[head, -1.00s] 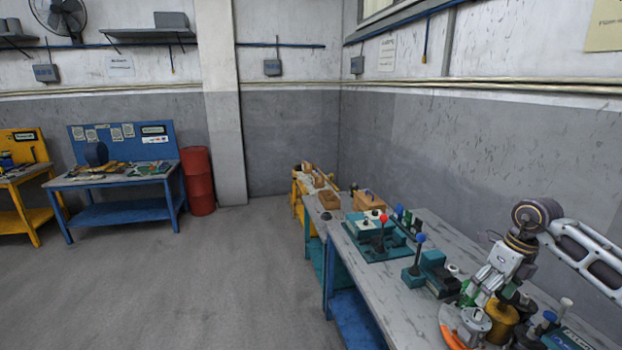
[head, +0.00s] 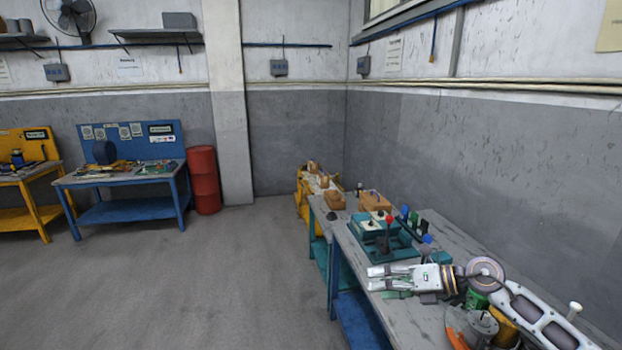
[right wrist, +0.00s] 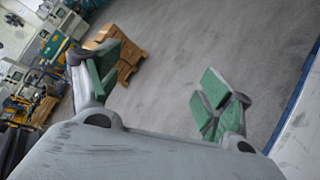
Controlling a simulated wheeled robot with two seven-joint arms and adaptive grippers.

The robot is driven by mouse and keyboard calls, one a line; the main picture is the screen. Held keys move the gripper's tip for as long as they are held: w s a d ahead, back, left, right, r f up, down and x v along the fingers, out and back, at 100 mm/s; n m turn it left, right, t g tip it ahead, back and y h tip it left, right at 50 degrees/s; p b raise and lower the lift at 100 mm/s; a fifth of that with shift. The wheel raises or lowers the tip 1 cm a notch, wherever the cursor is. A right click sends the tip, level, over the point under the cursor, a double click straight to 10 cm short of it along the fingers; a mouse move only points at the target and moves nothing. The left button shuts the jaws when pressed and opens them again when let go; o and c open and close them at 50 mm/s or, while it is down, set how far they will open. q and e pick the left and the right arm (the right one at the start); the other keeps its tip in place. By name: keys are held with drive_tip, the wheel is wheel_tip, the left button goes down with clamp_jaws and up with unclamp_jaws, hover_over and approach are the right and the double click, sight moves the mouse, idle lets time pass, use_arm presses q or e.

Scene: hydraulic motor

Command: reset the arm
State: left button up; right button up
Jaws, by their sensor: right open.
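My right gripper (head: 372,283) reaches in from the right in the head view and points left, above the near workbench (head: 408,312). In the right wrist view its two green-padded fingers (right wrist: 160,80) stand wide apart, with nothing between them. Beyond them lies the grey floor. My left gripper is not in view.
The near bench carries a teal fixture with a red-knobbed lever (head: 389,227), a blue-knobbed lever (head: 426,239), a green and several metal parts, and an orange piece (head: 457,330). A red barrel (head: 204,180) and blue bench (head: 124,180) stand at the left. The floor between is open.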

drive_tip(key=w+a+r+m+t+y, duration=0.1)
drive_tip(key=a+r+m+t+y, duration=0.2)
drive_tip(key=a+r+m+t, duration=0.35)
drive_tip(key=d+f+m+t+h, duration=0.35)
drive_tip(key=d+m+h, duration=0.3)
drive_tip(key=m, duration=0.35)
drive_tip(key=d+f+m+t+h, duration=0.4)
drive_tip(key=m+h, duration=0.3)
drive_tip(key=m, duration=0.4)
drive_tip(key=s+d+f+m+g+h, duration=0.4)
drive_tip(key=s+f+m+g, duration=0.25)
drive_tip(key=f, duration=0.35)
drive_tip(key=s+a+f+m+g+y, duration=0.1)
drive_tip(key=s+a+f+m+g, duration=0.1)
drive_tip(key=s+f+g, duration=0.6)
drive_tip(key=s+a+f+m+g+y, duration=0.1)
drive_tip(key=s+f, duration=0.3)
drive_tip(key=s, duration=0.8)
wheel_tip(320, 180, down, 33)
drive_tip(key=s+g, duration=0.1)
drive_tip(key=s, duration=0.1)
drive_tip(key=s+d+f, duration=0.2)
drive_tip(key=s+f, duration=0.7)
drive_tip(key=s, duration=0.2)
drive_tip(key=s+d+f+g, duration=0.1)
drive_tip(key=s+d+f, duration=0.1)
drive_tip(key=s+f, duration=0.8)
drive_tip(key=shift+s+f, duration=0.2)
drive_tip(key=shift+s, duration=0.55)
